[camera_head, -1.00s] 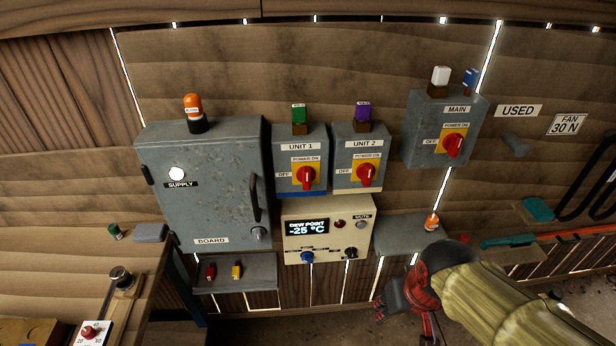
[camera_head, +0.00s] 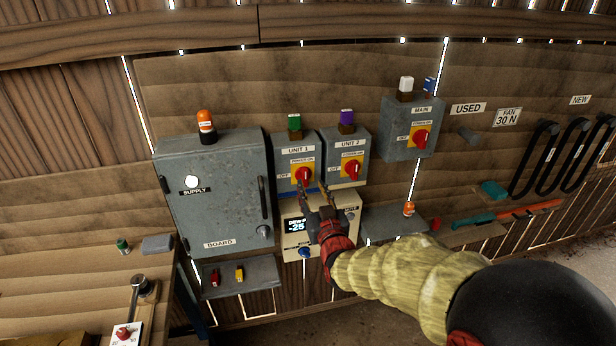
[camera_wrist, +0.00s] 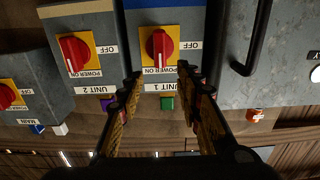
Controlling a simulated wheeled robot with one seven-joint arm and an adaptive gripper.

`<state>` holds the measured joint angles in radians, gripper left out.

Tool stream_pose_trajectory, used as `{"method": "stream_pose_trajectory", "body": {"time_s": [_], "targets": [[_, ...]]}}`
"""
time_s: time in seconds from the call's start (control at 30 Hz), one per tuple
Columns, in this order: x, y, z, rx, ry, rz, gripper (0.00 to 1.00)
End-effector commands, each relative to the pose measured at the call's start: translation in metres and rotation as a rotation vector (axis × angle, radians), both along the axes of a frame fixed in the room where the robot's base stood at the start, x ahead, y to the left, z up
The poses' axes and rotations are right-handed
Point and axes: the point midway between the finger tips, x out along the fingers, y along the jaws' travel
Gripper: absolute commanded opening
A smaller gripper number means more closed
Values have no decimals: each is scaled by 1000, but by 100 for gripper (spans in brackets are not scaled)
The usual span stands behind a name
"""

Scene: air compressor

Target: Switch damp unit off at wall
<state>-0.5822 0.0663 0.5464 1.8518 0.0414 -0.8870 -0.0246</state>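The UNIT 1 switch box (camera_head: 282,172) and the UNIT 2 switch box (camera_head: 333,172) hang side by side on the wall. Each has a red rotary knob on a yellow plate; the UNIT 1 knob (camera_head: 303,175) and UNIT 2 knob (camera_head: 352,169) stand roughly upright, toward POWER ON. My gripper (camera_head: 318,187) is open and empty, just in front of the lower right of the UNIT 1 box. In the upside-down wrist view, the UNIT 1 knob (camera_wrist: 159,46) shows between and beyond my fingertips (camera_wrist: 157,77), apparently apart from them. Neither label says which unit is damp.
The dew point panel (camera_head: 290,250) below is partly hidden by my gripper; its display (camera_head: 295,225) shows -25. The BOARD cabinet (camera_head: 215,190) with a protruding handle stands left, the MAIN switch box (camera_head: 400,140) right. Small shelves (camera_head: 255,272) jut out below.

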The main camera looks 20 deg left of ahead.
Motion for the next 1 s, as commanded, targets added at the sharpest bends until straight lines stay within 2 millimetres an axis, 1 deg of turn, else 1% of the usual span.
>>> {"method": "stream_pose_trajectory", "body": {"time_s": [0.17,0.4,0.53,0.7,0.97,1.0], "targets": [[14,8,2,4,-9,0,35],[45,27,1,3,-7,0,35],[57,35,2,4,-8,0,35],[64,39,3,3,-6,0,35],[65,40,3,3,-7,0,35],[65,40,3,3,-6,0,33]]}}
